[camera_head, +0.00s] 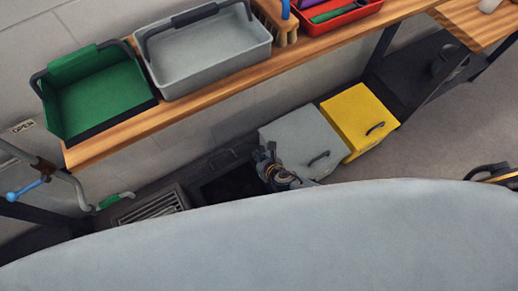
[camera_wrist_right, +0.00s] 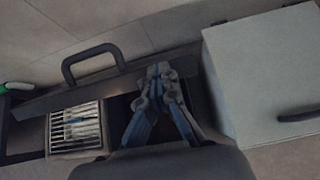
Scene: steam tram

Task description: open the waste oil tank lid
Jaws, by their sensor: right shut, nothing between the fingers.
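The waste oil tank seems to be the low dark box beside the grate, with a dark opening (camera_head: 230,187) in its top. The lid (camera_wrist_right: 50,100), a dark plate with a black loop handle (camera_wrist_right: 92,62), stands raised behind the opening, against the wall side. My right gripper (camera_head: 266,158) is shut and empty at the right side of the opening, beside the grey bin. In the wrist view its fingertips (camera_wrist_right: 158,72) are together, right of the handle and apart from it. My left gripper is not in view.
The grey bin (camera_head: 300,140) and yellow bin (camera_head: 358,118) stand close on the right. A slatted grate (camera_head: 150,205) lies on the left. A wooden shelf (camera_head: 200,95) with a green tray (camera_head: 100,95) and grey tray (camera_head: 210,55) overhangs. Pipes (camera_head: 70,185) are at left.

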